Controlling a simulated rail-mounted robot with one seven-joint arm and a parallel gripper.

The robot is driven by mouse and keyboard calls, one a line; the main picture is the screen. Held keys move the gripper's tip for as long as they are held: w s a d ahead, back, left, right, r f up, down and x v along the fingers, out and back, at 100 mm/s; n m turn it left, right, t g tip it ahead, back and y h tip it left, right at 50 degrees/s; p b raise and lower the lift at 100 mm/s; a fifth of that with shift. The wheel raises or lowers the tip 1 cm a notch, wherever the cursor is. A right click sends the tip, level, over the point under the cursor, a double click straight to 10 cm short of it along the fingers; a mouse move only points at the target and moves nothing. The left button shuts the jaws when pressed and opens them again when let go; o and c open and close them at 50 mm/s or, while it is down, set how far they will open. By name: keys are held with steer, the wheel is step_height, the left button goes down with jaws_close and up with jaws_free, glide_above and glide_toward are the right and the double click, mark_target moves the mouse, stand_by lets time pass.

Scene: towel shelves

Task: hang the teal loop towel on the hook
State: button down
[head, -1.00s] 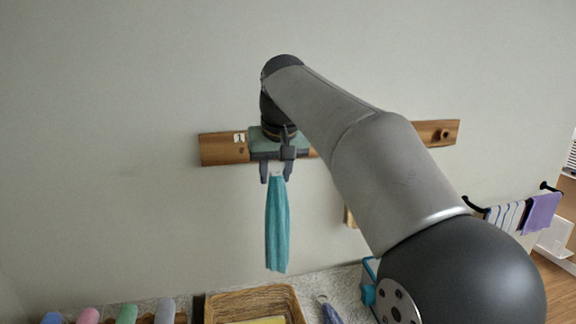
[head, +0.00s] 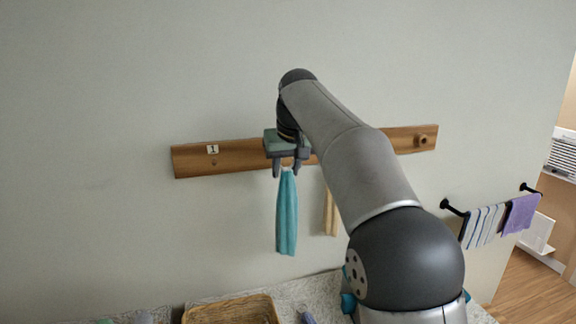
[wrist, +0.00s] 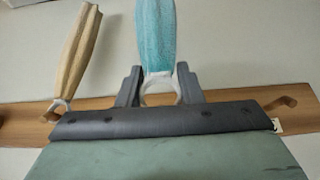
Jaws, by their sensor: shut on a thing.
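The teal towel (head: 287,212) hangs straight down from my gripper (head: 290,170), in front of the wall. In the wrist view, the two fingers of my gripper (wrist: 158,86) are shut on the white loop (wrist: 146,99) at the end of the teal towel (wrist: 156,35). The wooden hook rail (head: 190,160) runs along the wall behind my gripper. A bare hook (wrist: 280,103) shows at the right of the wrist view, near a small number label. Another bare peg (head: 421,140) is at the rail's right end. Whether a hook lies behind my gripper is hidden.
A beige towel (head: 331,212) hangs from the rail just right of the teal one, partly behind my arm. A wicker basket (head: 230,310) stands on the speckled counter below. A black bar with striped and purple towels (head: 522,213) is at the right.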

steer(key=shift+w+a+f+p, duration=0.1)
steer(key=shift+w+a+p, duration=0.2)
steer(key=shift+w+p, duration=0.6)
steer(key=shift+w+a+p, duration=0.35)
steer(key=shift+w+p, duration=0.45)
steer(key=shift+w, duration=0.25)
steer(key=shift+w+a+f+p, duration=0.1)
steer(key=shift+w+a+p, duration=0.2)
steer(key=shift+w+p, duration=0.6)
steer(key=shift+w+a+f+p, duration=0.15)
steer(key=shift+w+f+p, duration=0.2)
steer(key=shift+w+p, duration=0.15)
steer(key=shift+w+f, duration=0.15)
steer(key=shift+f, duration=0.1)
steer(key=c, duration=0.9)
jaws_free()
